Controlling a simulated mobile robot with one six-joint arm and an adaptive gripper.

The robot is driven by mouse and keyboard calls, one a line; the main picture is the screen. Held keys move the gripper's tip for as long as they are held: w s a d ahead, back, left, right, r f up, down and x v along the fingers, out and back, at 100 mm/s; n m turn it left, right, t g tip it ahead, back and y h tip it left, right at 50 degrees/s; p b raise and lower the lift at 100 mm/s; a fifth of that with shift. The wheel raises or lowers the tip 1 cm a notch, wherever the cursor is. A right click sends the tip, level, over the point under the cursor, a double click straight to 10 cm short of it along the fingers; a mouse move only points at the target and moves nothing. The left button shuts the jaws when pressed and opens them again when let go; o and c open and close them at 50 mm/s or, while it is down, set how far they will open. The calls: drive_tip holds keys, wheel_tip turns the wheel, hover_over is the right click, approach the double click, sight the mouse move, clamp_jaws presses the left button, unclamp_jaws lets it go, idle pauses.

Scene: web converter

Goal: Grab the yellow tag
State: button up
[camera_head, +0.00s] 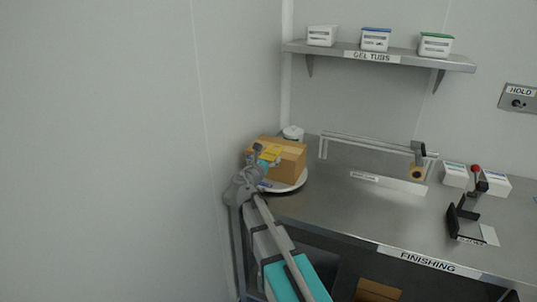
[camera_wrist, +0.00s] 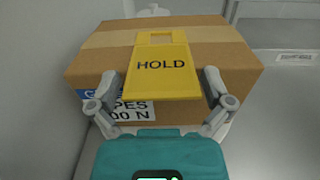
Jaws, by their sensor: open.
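The yellow tag (camera_wrist: 161,66), marked HOLD, lies on the top of a cardboard box in the wrist view, its wide lower end jutting over the box's near edge. It also shows small and yellow in the head view (camera_head: 271,153). The cardboard box (camera_wrist: 230,52) stands on a round white plate (camera_head: 297,186) at the left end of the steel counter. My gripper (camera_wrist: 161,86) is open, with one finger on each side of the tag's lower end. Whether either finger touches the tag or box I cannot tell. The box's front label is partly hidden.
The wall is close on the left of the box. A white lidded container (camera_head: 293,132) stands behind it. On the counter (camera_head: 340,205), a clear guard frame (camera_head: 375,146) is to the right, and a black lever device (camera_head: 463,215) further right. A shelf (camera_head: 400,56) hangs above.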

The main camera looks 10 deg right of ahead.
sight(268, 157)
idle(0.4)
drive_tip(key=c, duration=0.6)
drive_tip(key=shift+r, duration=0.15)
wheel_tip(268, 157, up, 3)
drive_tip(key=p, duration=0.3)
drive_tip(key=shift+s+d+r+p, duration=0.35)
drive_tip(key=shift+s+r+p, duration=1.3)
drive_tip(key=shift+s, duration=0.65)
drive_tip(key=shift+s+d+r+p, duration=0.4)
drive_tip(key=shift+s+r+p, duration=1.25)
drive_tip(key=shift+s, duration=0.7)
drive_tip(key=shift+s+d+r+p, duration=0.35)
drive_tip(key=shift+s+r+p, duration=1.3)
drive_tip(key=shift+s, duration=0.65)
drive_tip(key=shift+f, duration=0.1)
